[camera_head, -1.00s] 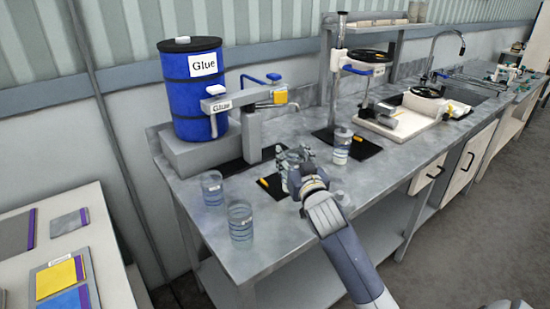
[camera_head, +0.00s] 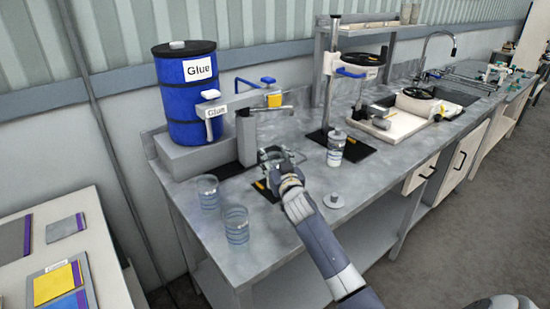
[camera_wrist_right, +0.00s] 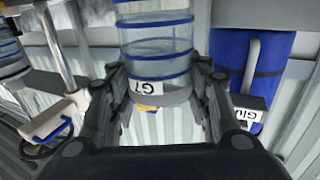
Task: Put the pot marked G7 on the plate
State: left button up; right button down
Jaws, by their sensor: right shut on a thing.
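The clear pot marked G7 (camera_wrist_right: 156,62), with blue rings and a white label, is held between the fingers of my right gripper (camera_wrist_right: 158,95) in the right wrist view. Its label appears upside down there. In the head view my right gripper (camera_head: 273,163) is at the glue dispenser, in front of its column; the pot is small and partly hidden there. A dark plate with a yellow mark (camera_head: 260,186) lies just below and left of the gripper, partly covered by it. I cannot tell whether the pot touches the plate. My left gripper is not in view.
A blue glue drum (camera_head: 187,95) stands behind the dispenser. Two clear pots, a rear one (camera_head: 208,192) and a front one (camera_head: 236,225), stand left on the bench. A capped pot (camera_head: 335,150) stands by another dark plate (camera_head: 357,152). A loose lid (camera_head: 334,201) lies right of my arm.

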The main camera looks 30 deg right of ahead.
jog(key=shift+f, duration=0.1)
jog(key=c, duration=0.8)
grip_release()
jog(key=shift+c, duration=0.2)
jog(key=shift+s, duration=0.15)
jog(key=b+v, duration=0.1)
jog(key=v, duration=1.1)
